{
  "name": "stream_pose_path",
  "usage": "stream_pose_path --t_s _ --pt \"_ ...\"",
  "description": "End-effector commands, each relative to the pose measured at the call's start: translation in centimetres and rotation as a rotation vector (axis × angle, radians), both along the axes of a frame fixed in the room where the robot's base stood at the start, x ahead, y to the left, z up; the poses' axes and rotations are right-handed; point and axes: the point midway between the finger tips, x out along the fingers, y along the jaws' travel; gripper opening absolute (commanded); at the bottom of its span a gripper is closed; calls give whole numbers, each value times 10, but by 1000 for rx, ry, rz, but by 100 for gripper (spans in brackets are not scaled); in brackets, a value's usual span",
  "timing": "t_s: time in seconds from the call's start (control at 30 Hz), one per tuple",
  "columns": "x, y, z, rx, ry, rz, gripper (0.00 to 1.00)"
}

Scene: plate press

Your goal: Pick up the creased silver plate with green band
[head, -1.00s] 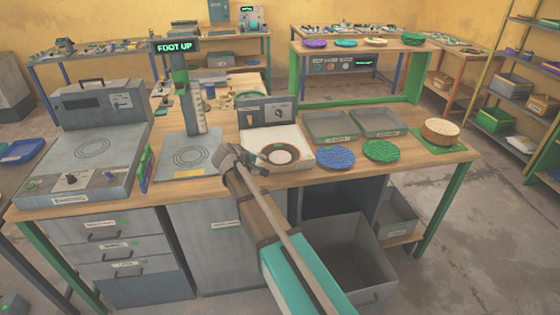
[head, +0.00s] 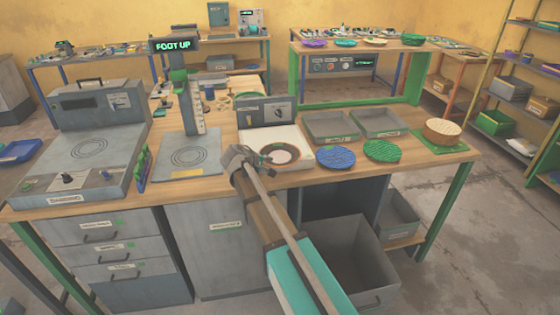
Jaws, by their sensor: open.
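I cannot clearly make out a creased silver plate with a green band. Thin green and blue plates (head: 142,168) stand on edge in a row at the left of the bench, too small to tell their creases or bands. My gripper (head: 236,160) is open over the bench's front edge, just left of the white device with a round opening (head: 280,153). My arm hides part of that device's front left. A little green shows at the opening, but I cannot tell what it is.
A "FOOT UP" post stands over a ringed plate (head: 187,156). Two grey trays (head: 331,141), a blue disc (head: 335,158), a green disc (head: 382,151) and a round tan stack (head: 442,132) are to the right.

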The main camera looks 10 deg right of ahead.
Motion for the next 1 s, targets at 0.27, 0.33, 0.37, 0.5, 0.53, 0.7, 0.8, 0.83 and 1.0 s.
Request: stream_pose_path --t_s 0.27,0.33,0.37,0.5,0.53,0.7,0.8,0.83,1.0 --pt "4 -4 -4 0 0 1 46" --pt "4 -4 -4 0 0 1 46" --pt "4 -4 -4 0 0 1 46" --pt "3 -4 -4 0 0 1 46" --pt "3 -4 -4 0 0 1 46" --pt "3 -3 -4 0 0 1 42" --pt "3 -3 -4 0 0 1 23" --pt "3 -3 -4 0 0 1 18" --pt "3 -3 -4 0 0 1 0"
